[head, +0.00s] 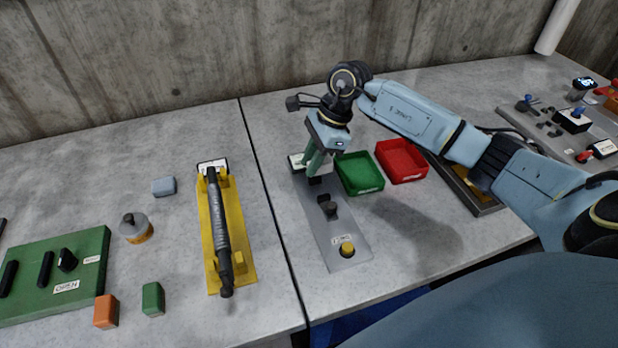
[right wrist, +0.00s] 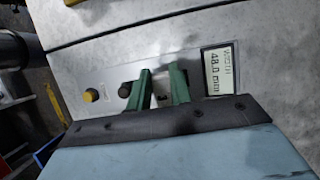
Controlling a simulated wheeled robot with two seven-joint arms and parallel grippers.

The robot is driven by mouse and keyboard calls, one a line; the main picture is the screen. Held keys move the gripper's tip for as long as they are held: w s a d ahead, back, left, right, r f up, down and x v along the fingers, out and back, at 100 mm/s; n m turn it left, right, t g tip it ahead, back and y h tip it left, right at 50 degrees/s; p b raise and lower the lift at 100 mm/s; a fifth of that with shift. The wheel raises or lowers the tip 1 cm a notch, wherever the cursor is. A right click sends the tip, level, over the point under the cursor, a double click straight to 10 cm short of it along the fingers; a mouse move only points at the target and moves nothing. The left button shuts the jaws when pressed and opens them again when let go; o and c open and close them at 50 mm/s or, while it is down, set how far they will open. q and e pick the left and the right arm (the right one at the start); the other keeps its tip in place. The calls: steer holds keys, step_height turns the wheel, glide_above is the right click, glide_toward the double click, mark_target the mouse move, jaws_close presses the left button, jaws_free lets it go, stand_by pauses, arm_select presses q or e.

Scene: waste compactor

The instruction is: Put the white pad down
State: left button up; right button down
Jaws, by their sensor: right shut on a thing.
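My right gripper (head: 319,163) points down over the far end of a grey gauge plate (head: 335,228). Its green fingers stand apart with something held between them; they also show in the right wrist view (right wrist: 163,90). The white pad cannot be made out clearly: it is largely hidden by the fingers, with only a pale patch between them in the right wrist view. The gauge's display (right wrist: 219,72) beside the fingers reads WIDTH 48.0 mm. Dark gauge parts stand just below the fingertips. I cannot tell whether the held thing touches the gauge. My left gripper is out of view.
A green tray (head: 360,188) and a red tray (head: 402,177) stand right of the gauge. A yellow fixture (head: 207,240) with a black bar lies to the left. A blue-grey block (head: 163,186), a green block (head: 153,299) and an orange block (head: 106,311) lie farther left.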

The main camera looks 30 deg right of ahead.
mark_target(317, 173)
step_height(317, 173, down, 3)
steer(key=shift+s+r, duration=0.15)
steer(key=shift+r, duration=0.05)
step_height(317, 173, down, 4)
steer(key=shift+f, duration=0.1)
steer(key=shift+f, duration=0.2)
steer(key=c, duration=1.3)
jaws_free()
steer(key=shift+r, duration=0.1)
